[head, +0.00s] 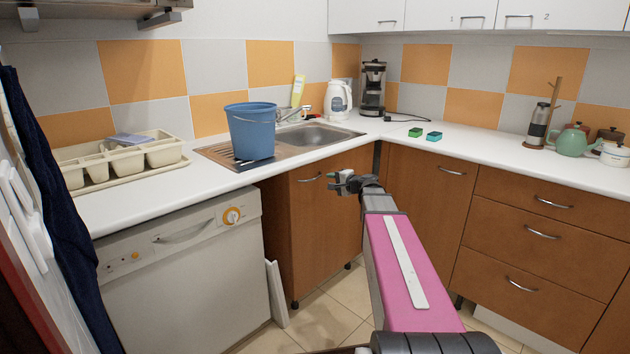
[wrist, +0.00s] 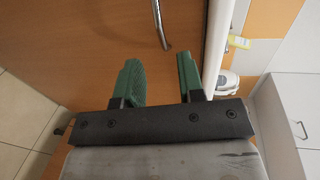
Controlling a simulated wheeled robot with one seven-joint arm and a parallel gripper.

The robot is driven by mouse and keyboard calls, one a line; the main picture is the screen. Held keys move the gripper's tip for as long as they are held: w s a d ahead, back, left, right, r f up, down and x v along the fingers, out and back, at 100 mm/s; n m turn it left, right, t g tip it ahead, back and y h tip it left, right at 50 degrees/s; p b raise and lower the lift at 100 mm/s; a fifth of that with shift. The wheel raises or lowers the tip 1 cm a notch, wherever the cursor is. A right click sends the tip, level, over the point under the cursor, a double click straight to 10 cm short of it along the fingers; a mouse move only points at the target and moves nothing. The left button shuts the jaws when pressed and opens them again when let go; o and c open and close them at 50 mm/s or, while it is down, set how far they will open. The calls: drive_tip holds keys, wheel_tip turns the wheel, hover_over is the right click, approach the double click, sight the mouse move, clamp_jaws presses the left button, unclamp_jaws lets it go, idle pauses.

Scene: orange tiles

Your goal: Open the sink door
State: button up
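The sink door (head: 325,225) is a brown wooden cabinet door under the sink, and it looks shut. Its curved metal handle (head: 309,179) is near the top of the door. My gripper (head: 338,182) is in front of the door, just right of the handle. In the wrist view, the green fingers of my gripper (wrist: 159,68) are spread apart with nothing between them. The handle (wrist: 162,28) shows beyond the fingertips, its end lined up with the gap. The door (wrist: 90,35) fills much of that view. I see no contact with the handle.
The white countertop (head: 470,153) runs above the door. A white dishwasher (head: 185,275) stands to the left, and brown drawers (head: 540,235) are to the right. A blue bucket (head: 251,135) stands by the sink basin (head: 318,135). Tiled floor (head: 320,315) is clear before the door.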

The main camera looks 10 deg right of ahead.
sight(315, 179)
drive_tip(key=x, duration=1)
drive_tip(key=shift+a, duration=0.1)
drive_tip(key=shift+s, duration=0.1)
clamp_jaws()
